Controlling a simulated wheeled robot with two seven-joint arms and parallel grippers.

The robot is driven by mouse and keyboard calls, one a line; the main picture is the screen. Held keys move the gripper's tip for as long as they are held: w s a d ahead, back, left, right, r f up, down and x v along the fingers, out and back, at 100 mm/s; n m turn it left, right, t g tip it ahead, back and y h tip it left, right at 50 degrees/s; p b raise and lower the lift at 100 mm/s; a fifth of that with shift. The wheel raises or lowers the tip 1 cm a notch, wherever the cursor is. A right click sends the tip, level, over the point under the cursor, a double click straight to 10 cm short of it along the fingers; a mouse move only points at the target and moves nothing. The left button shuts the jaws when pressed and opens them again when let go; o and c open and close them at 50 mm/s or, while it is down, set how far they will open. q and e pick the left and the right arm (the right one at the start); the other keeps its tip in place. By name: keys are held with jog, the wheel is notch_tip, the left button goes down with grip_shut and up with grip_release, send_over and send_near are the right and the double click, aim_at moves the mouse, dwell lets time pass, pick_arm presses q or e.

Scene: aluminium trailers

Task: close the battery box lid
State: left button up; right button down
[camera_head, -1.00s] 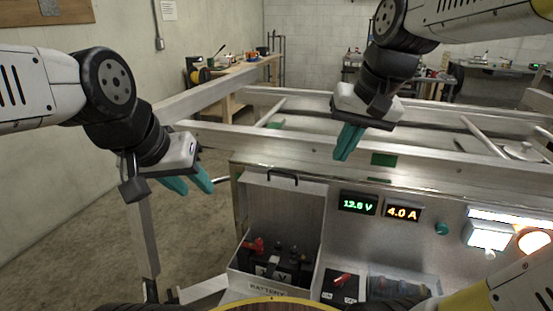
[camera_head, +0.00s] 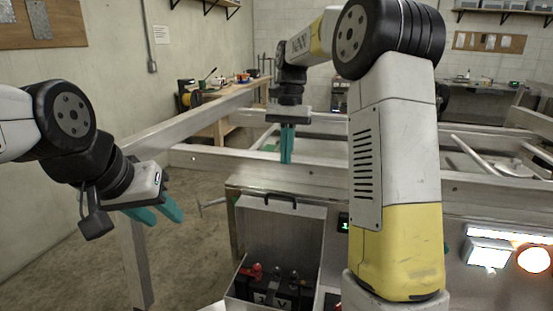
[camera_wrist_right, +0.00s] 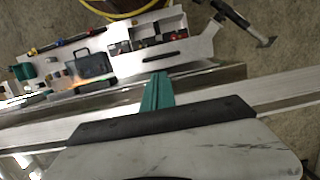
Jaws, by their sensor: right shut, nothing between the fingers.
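The battery box (camera_head: 240,290) is at the bottom centre of the head view, its front cut off by the frame. Its grey lid (camera_head: 280,232) stands open, upright at the back, with a black handle (camera_head: 281,198) on its top edge. A dark battery (camera_head: 285,291) with a red clamp sits inside. My right gripper (camera_head: 287,158) is shut and empty, fingers pointing down, beyond the lid and above the handle in the picture. The wrist view shows the fingers (camera_wrist_right: 157,78) just below the lid (camera_wrist_right: 190,52). My left gripper (camera_head: 160,213) is open and empty, left of the box.
Aluminium trailer rails (camera_head: 215,158) run behind the lid. My right forearm covers much of the panel, including most of the displays. A lit lamp (camera_head: 488,252) is at the panel's right. Open floor (camera_head: 190,260) lies left of the box. A workbench (camera_head: 225,100) stands at the back.

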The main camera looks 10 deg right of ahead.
send_over(284, 203)
jog(key=x, duration=0.2)
jog(key=w+x, duration=0.1)
jog(key=x, duration=0.4)
jog(key=shift+w+d+f, duration=0.25)
jog(key=shift+d+f, duration=0.1)
jog(key=shift+f, duration=0.05)
